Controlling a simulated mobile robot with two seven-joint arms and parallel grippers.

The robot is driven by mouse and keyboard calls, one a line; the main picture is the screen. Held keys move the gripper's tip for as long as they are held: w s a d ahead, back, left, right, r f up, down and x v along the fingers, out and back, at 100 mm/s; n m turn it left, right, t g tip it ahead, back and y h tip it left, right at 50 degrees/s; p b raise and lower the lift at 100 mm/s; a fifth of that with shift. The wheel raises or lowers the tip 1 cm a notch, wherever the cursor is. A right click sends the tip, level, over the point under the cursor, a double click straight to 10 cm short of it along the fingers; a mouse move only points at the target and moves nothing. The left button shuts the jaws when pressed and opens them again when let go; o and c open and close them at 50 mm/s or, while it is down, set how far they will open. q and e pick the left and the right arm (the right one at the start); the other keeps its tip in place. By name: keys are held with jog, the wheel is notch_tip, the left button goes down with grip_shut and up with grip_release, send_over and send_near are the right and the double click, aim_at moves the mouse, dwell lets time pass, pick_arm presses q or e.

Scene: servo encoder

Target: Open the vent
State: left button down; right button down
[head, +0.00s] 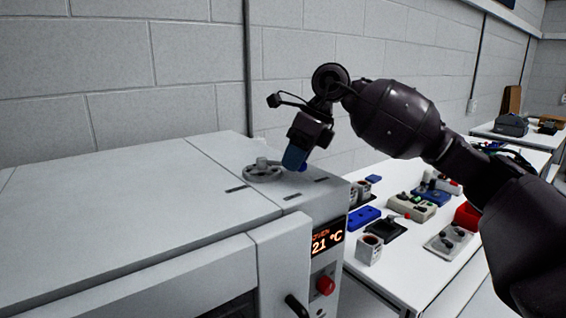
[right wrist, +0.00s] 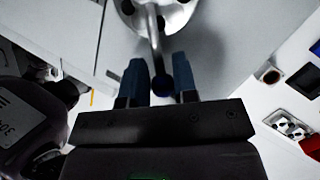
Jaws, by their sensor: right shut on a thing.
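The vent is a grey metal dial (head: 263,170) with a lever, set on top of the light grey oven. The lever ends in a blue knob (head: 302,168), which the gripper partly hides in the head view. In the right wrist view the dial (right wrist: 157,14) is at the top edge, partly cut off, and its lever runs down to the knob (right wrist: 160,85). My right gripper (head: 293,162) reaches down from above, its blue fingers on either side of the knob. In the right wrist view the right gripper (right wrist: 161,80) is shut on the knob. My left gripper is out of view.
The oven top (head: 120,200) is wide and clear, with small dark slots near the dial. The oven front has a temperature display (head: 327,240) and a red button (head: 326,285). A white table (head: 400,275) with several small devices stands to the right.

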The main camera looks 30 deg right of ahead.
jog(key=shift+d+r, duration=0.1)
dwell(0.3)
jog(key=c, duration=0.9)
grip_release()
jog(key=v, duration=1)
jog(key=shift+d+r, duration=0.15)
jog(key=shift+r, duration=0.2)
jog(key=shift+w, duration=0.1)
jog(key=shift+d, duration=0.1)
